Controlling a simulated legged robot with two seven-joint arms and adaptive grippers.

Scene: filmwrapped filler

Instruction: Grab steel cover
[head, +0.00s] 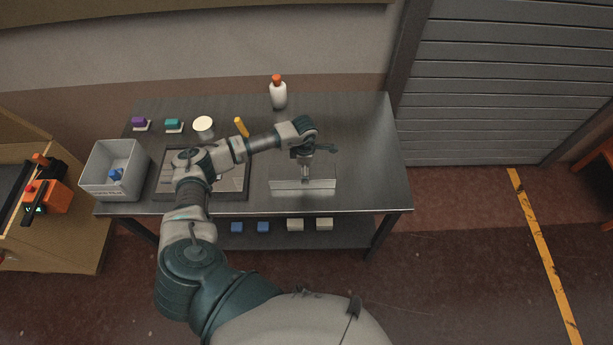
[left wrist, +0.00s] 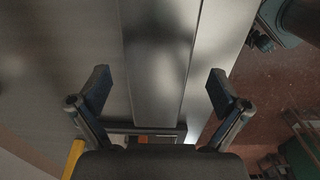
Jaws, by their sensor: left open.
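The steel cover (head: 283,185) is a shiny grey metal piece with a long front face, lying near the front edge of the steel table, right of centre. My left gripper (head: 305,174) points down at it from above. In the left wrist view the cover (left wrist: 158,45) runs lengthwise between the two open fingers (left wrist: 160,90), one toward each long side. The gripper is open and holds nothing. I cannot tell whether the fingers touch the cover. My right gripper is not in view.
A dark tray (head: 236,195) and a grey bin (head: 97,183) with a blue item stand left on the table (head: 365,140). A white bottle (head: 279,97), a yellow tool (head: 242,127) and a round tin (head: 203,124) are behind. The table's right side is clear.

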